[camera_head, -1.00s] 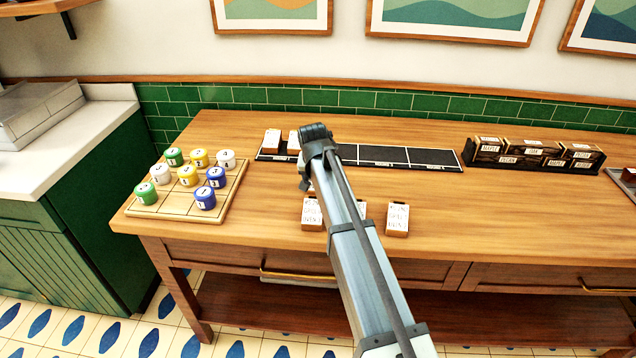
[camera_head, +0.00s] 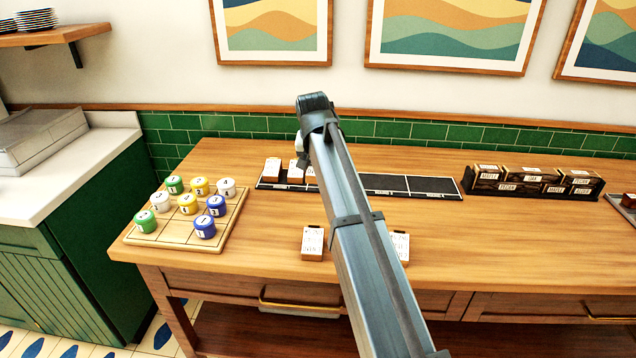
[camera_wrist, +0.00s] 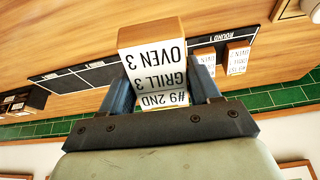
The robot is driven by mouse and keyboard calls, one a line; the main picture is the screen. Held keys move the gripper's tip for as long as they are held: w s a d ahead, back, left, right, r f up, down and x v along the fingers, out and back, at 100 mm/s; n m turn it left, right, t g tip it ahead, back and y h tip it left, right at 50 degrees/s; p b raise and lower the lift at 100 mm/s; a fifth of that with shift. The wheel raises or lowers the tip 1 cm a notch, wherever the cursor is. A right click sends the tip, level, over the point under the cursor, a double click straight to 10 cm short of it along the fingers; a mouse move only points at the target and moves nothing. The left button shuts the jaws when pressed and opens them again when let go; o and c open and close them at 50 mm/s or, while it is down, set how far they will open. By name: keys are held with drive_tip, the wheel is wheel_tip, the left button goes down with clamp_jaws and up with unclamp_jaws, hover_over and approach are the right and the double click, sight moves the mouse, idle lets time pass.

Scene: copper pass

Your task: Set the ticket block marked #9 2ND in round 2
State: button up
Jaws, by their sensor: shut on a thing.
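The ticket block marked #9 2ND (camera_wrist: 160,75) is white-faced with wooden sides and also reads GRILL 3 and OVEN 3. My gripper (camera_wrist: 162,88) is shut on it, a finger on each side, in the wrist view. The block appears held above the counter. The dark round strip (camera_head: 412,184) lies along the back of the counter; in the wrist view its ROUND 1 label (camera_wrist: 238,37) shows beside two ticket blocks (camera_wrist: 222,60). Those stand at the strip's left end in the head view, where my arm hides my gripper and part of the strip.
Two ticket blocks (camera_head: 312,243) (camera_head: 400,246) stand at the counter's front, partly beside my arm. A wooden board (camera_head: 150,238) with colored numbered pucks is at left. A dark rack of labelled boxes (camera_head: 533,182) stands at right. The counter between is clear.

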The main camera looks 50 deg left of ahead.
wheel_tip(320, 180, up, 2)
drive_tip(key=shift+r, duration=0.1)
drive_tip(key=shift+w+r, duration=0.2)
drive_tip(key=w+a+f, duration=0.3)
drive_tip(key=w+a, duration=0.4)
drive_tip(key=w+a+f, duration=0.4)
drive_tip(key=w+a, duration=0.2)
drive_tip(key=a, duration=0.2)
drive_tip(key=shift+n, duration=0.3)
drive_tip(key=shift+d+f, duration=0.15)
drive_tip(key=shift+f, duration=2.2)
drive_tip(key=shift+d+f, duration=0.1)
drive_tip(key=shift+f, duration=2.25)
drive_tip(key=shift+f, duration=0.1)
drive_tip(key=o, duration=1.1)
